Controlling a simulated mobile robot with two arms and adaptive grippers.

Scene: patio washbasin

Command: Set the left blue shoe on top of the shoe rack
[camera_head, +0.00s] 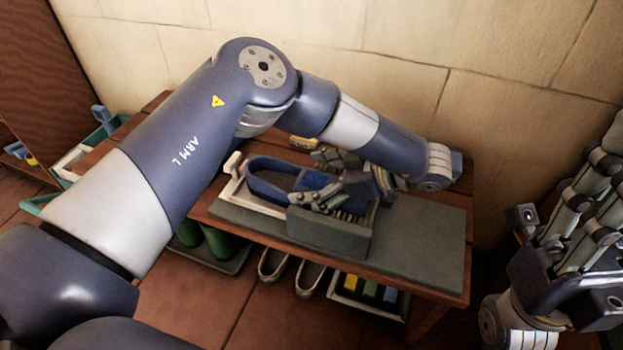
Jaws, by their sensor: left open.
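A blue shoe (266,183) is on top of a low wooden bench-like rack (452,215), at the left part of a grey mat (428,238). The shoe's open collar faces left. My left gripper (326,178) is open, with one finger on the far side of the shoe and one on the near side. Whether the fingers touch the shoe cannot be told, and they hide its right part. My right gripper (585,215) is at the right edge, away from the shoe; its jaw opening is unclear.
A grey block with bristles (328,236) stands just in front of the shoe. A pale tray (232,183) is beside it at left. Green boots (220,240), pale shoes (273,265) and a tray with coloured blocks (345,293) are below. The mat's right part is bare. A wall stands behind.

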